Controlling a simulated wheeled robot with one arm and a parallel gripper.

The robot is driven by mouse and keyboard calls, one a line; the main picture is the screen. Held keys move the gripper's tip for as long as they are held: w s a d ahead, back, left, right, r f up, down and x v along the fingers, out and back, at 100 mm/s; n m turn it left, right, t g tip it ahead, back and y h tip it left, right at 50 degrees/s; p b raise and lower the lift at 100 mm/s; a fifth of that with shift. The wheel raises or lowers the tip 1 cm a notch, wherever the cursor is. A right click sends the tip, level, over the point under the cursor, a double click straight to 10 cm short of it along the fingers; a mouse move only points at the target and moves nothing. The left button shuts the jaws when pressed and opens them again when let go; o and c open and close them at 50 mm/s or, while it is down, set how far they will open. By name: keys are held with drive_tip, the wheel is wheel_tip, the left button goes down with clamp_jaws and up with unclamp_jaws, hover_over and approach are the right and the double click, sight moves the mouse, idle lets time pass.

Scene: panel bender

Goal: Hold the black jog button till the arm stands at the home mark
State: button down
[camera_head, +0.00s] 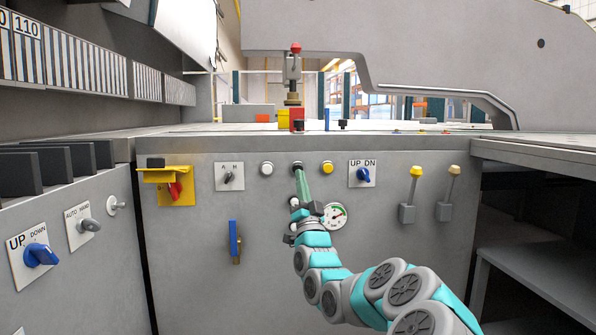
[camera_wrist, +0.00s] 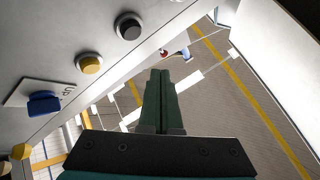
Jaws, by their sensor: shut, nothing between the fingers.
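The black jog button (camera_head: 297,164) sits on the grey front panel between a white button (camera_head: 267,169) and a yellow button (camera_head: 327,168). In the wrist view the black button (camera_wrist: 129,26) is up and left of my fingertips. My gripper (camera_head: 299,173) is shut and empty, its green fingers just below the button in the head view; I cannot tell whether they touch it. The shut fingers also show in the wrist view (camera_wrist: 160,72). A red-topped post with a brass foot (camera_head: 292,98) hangs above the table; I cannot tell whether it is the arm. I cannot make out the home mark.
A gauge (camera_head: 335,215) is partly behind my wrist. An A/H switch (camera_head: 229,177), a blue UP/DN switch (camera_head: 363,175), a yellow-housed red knob (camera_head: 174,190) and two yellow-tipped levers (camera_head: 415,185) stick out of the panel. Red and yellow blocks (camera_head: 297,118) stand on the table.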

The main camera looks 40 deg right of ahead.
idle(0.8)
drive_tip(key=shift+s+a+n+t+y+p, duration=0.2)
drive_tip(key=shift+s+n+y+p, duration=0.35)
drive_tip(key=shift+n+y, duration=1.5)
drive_tip(key=shift+s+a+n+t+y+p, duration=0.1)
drive_tip(key=shift+s+a+n+y+p, duration=0.35)
drive_tip(key=shift+n+y, duration=1.55)
drive_tip(key=shift+s+a+n+t+y+p, duration=0.1)
drive_tip(key=shift+s+n+y+p, duration=0.6)
drive_tip(key=shift+n+y, duration=1.3)
drive_tip(key=shift+n+h, duration=0.25)
drive_tip(key=w+d+p, duration=0.3)
drive_tip(key=w+d, duration=0.1)
drive_tip(key=w, duration=0.3)
drive_tip(key=shift+w+d, duration=0.15)
drive_tip(key=shift+d, duration=0.15)
drive_tip(key=shift+w+d, duration=0.1)
drive_tip(key=shift+w, duration=0.05)
drive_tip(key=shift+w+d, duration=0.15)
drive_tip(key=shift+w, duration=0.05)
